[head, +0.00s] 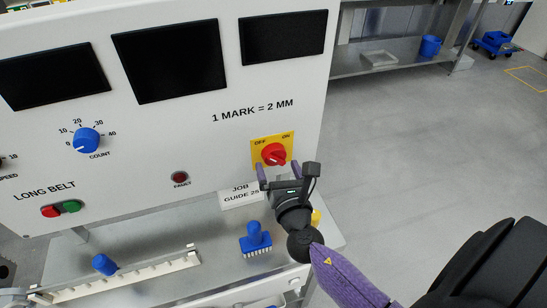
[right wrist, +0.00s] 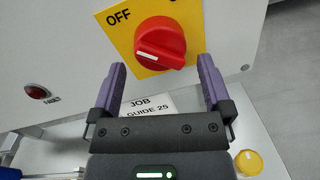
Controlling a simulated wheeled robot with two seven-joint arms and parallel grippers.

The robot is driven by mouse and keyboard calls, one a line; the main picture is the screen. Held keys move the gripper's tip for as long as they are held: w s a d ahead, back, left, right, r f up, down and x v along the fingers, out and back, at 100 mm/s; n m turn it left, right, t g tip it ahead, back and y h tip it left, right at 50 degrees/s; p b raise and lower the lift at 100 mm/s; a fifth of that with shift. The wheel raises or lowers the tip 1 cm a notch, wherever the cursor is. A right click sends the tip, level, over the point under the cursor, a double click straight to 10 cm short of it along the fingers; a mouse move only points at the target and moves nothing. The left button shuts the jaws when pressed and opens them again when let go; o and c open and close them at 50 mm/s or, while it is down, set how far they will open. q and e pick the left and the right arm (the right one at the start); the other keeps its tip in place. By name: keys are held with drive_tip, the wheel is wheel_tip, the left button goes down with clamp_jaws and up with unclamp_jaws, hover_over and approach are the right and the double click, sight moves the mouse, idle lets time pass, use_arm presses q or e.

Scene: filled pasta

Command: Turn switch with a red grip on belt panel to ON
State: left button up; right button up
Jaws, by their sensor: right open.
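The switch with a red grip (head: 273,154) sits on a yellow plate (head: 257,144) marked OFF and ON, at the lower right of the white belt panel (head: 190,130). In the right wrist view the red grip (right wrist: 160,43) carries a white mark that lies on its left side, toward the OFF side. My right gripper (head: 279,168) is just below and in front of the switch. Its purple fingers are open in the right wrist view (right wrist: 158,75), one to each side below the grip, with nothing between them. My left gripper is not in view.
A JOB GUIDE 25 label (head: 240,193) is below the switch. A blue count knob (head: 86,140), a red fault lamp (head: 180,178) and red and green buttons (head: 61,209) are further left. A blue-handled brush (head: 256,240) stands on the metal ledge below.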

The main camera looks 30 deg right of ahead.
drive_tip(key=shift+x, duration=0.95)
drive_tip(key=shift+w+d, duration=0.1)
drive_tip(key=shift+w, duration=0.1)
drive_tip(key=shift+c, duration=0.3)
drive_tip(key=c, duration=1.1)
drive_tip(key=shift+o, duration=0.2)
